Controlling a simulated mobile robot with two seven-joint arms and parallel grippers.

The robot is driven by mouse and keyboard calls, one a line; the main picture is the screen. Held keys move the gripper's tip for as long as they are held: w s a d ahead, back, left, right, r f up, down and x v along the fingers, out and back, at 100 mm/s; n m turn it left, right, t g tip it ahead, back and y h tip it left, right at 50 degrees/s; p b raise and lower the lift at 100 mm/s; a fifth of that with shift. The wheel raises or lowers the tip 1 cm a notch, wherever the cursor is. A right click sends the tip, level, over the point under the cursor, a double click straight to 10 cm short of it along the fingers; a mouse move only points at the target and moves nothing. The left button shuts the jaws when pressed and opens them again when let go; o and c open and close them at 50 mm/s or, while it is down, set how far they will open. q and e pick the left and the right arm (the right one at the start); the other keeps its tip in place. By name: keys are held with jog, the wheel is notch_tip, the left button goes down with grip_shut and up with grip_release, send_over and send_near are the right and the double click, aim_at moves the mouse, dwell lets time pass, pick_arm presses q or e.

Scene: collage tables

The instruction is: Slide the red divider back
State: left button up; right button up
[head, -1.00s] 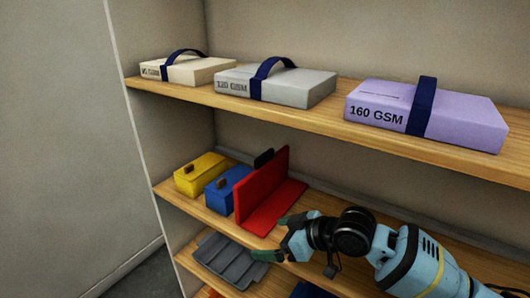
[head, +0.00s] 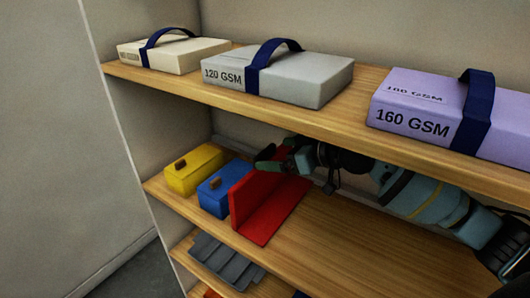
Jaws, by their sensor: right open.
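The red divider (head: 262,208) stands on the middle shelf, an upright panel with a flat foot spreading to its right. Its upper back part is partly hidden by my right gripper. My right gripper (head: 266,158) is open, with dark green fingertips at the top rear of the divider, under the upper shelf. I cannot tell whether the fingers touch the divider. The blue box (head: 222,190) sits just left of the divider. My left gripper is not in view.
A yellow box (head: 194,169) is left of the blue one. The upper shelf (head: 335,112) holds white, grey (head: 280,78) and purple (head: 440,112) packs with straps, close above my right arm. Grey trays (head: 228,262) lie below. The middle shelf is clear right of the divider.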

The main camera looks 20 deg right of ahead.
aim_at(268, 153)
jog(key=shift+x, duration=2.55)
jog(key=c, duration=1.3)
